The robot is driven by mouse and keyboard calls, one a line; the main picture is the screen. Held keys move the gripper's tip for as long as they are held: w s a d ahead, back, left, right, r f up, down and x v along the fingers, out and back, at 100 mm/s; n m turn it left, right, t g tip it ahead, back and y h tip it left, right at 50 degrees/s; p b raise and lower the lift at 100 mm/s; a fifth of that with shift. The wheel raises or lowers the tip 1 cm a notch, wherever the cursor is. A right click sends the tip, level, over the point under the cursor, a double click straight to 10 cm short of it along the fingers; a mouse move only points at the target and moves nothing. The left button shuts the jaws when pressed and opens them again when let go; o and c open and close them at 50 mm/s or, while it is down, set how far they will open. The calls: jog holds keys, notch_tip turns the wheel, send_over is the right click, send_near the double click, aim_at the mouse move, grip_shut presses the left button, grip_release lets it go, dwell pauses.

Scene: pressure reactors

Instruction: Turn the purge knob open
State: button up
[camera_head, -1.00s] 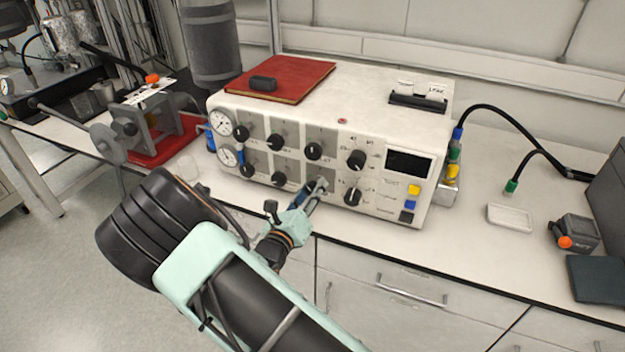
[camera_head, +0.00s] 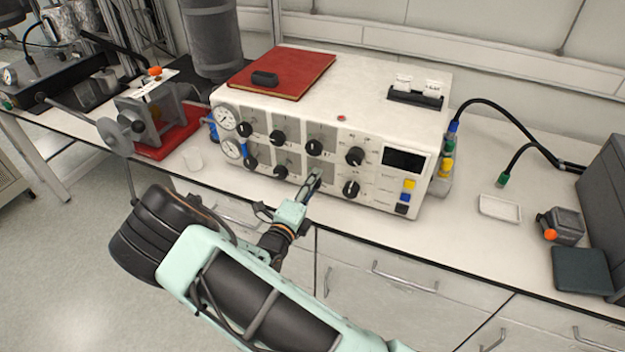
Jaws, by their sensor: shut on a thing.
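The white control box (camera_head: 325,100) stands on the bench with two rows of black knobs on its front panel. My gripper (camera_head: 313,181) is at the third position of the lower row and is shut on the knob there. The fingers hide that knob, so its pointer direction cannot be seen. The panel labels are too small to read, so the picture does not confirm which knob is the purge knob. Close by are the upper knob (camera_head: 314,147), the lower-left knob (camera_head: 281,172) and the lower-right knob (camera_head: 351,188).
A red book (camera_head: 300,74) lies on the box. Two gauges (camera_head: 226,117) are at its left end, a display (camera_head: 403,161) and coloured buttons at its right. A white tray (camera_head: 499,207) lies to the right. The bench front edge runs below my gripper.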

jog(key=shift+n, duration=0.3)
jog(key=o, duration=1.2)
jog(key=v, duration=1.2)
